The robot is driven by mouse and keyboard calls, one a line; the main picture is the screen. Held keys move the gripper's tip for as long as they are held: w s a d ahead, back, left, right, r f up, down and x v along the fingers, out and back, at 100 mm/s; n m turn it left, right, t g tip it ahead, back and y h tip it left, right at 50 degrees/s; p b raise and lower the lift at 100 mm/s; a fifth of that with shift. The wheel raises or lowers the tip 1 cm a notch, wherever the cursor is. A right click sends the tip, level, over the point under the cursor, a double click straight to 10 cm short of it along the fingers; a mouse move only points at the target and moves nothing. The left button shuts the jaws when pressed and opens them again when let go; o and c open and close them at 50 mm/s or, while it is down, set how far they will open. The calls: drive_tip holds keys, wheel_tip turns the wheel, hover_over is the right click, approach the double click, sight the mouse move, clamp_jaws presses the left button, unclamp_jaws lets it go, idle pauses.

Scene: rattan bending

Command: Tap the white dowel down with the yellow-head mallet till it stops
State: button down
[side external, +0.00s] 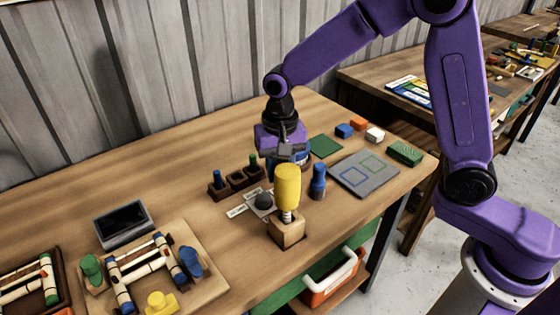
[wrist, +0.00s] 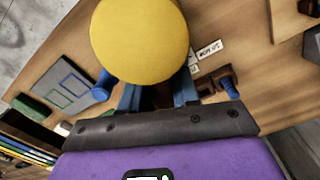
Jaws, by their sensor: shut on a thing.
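The mallet's yellow head (side external: 287,185) is upright over the wooden block (side external: 287,232) in the side view. Its round yellow face (wrist: 140,42) fills the top middle of the wrist view. My gripper (side external: 290,158) is behind and above the head, shut on the mallet; its blue fingers (wrist: 158,95) show below the head in the wrist view. The handle is mostly hidden. A short pale piece of the white dowel (side external: 286,216) shows between head and block. The head looks very close to its top; I cannot tell if they touch. The wrist view hides the dowel and block.
A blue peg (side external: 318,182) stands just right of the mallet, by a grey mat (side external: 363,174). A dark grey dome (side external: 263,201), white labels (side external: 237,211) and a dark peg rack (side external: 236,181) are to the left. Bare table lies left of the block.

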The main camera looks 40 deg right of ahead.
drive_tip(key=shift+r, duration=1.55)
drive_tip(key=shift+f, duration=0.15)
drive_tip(key=shift+f, duration=1.7)
drive_tip(key=shift+r, duration=0.1)
drive_tip(key=shift+r, duration=1.7)
drive_tip(key=shift+f, duration=0.15)
drive_tip(key=shift+f, duration=0.25)
